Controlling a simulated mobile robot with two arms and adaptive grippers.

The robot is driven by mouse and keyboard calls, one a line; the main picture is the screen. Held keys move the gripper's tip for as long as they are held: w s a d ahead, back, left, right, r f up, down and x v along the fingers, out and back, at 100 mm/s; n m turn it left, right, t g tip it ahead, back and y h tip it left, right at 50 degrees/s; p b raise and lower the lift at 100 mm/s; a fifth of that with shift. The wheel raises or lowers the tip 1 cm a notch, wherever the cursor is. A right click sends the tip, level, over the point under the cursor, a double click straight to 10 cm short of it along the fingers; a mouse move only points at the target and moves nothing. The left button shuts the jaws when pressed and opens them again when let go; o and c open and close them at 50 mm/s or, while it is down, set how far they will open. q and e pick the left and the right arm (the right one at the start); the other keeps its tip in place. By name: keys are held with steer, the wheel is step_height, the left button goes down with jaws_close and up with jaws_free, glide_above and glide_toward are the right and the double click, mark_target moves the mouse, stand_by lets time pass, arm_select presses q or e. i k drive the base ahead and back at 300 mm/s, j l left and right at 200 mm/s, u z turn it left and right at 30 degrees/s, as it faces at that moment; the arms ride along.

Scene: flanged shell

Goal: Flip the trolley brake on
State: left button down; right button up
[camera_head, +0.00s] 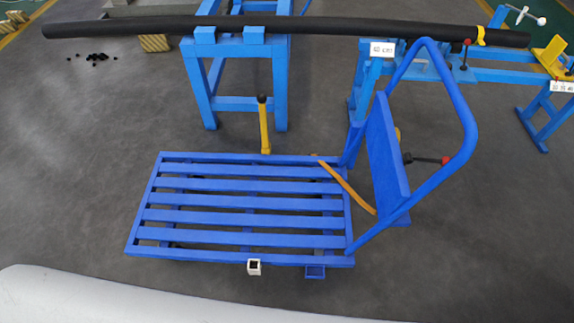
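The blue trolley (240,216) stands on the dark floor in the middle of the head view, with a flat slatted deck. Its tall looped push handle (470,125) rises at the right end, beside an upright blue panel (386,150). A yellow lever (265,130) with a black knob stands nearly upright at the deck's far edge. A black lever with a red tip (427,160) sticks out right of the panel. I cannot tell for certain which lever is the brake. Neither of my grippers shows in this view.
A long black pipe (330,27) lies across blue stands (236,60) behind the trolley. An orange strap (346,186) runs from the deck toward the panel. A small white square socket (254,267) is on the near edge. Floor (70,170) left of the trolley is clear.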

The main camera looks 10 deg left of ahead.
mark_target(428, 161)
steer(key=k+l+z, duration=0.1)
steer(key=z, duration=0.35)
steer(key=l+z, duration=0.4)
steer(key=k+j+z, duration=0.2)
steer(key=i+l, duration=0.05)
steer(key=l, duration=0.05)
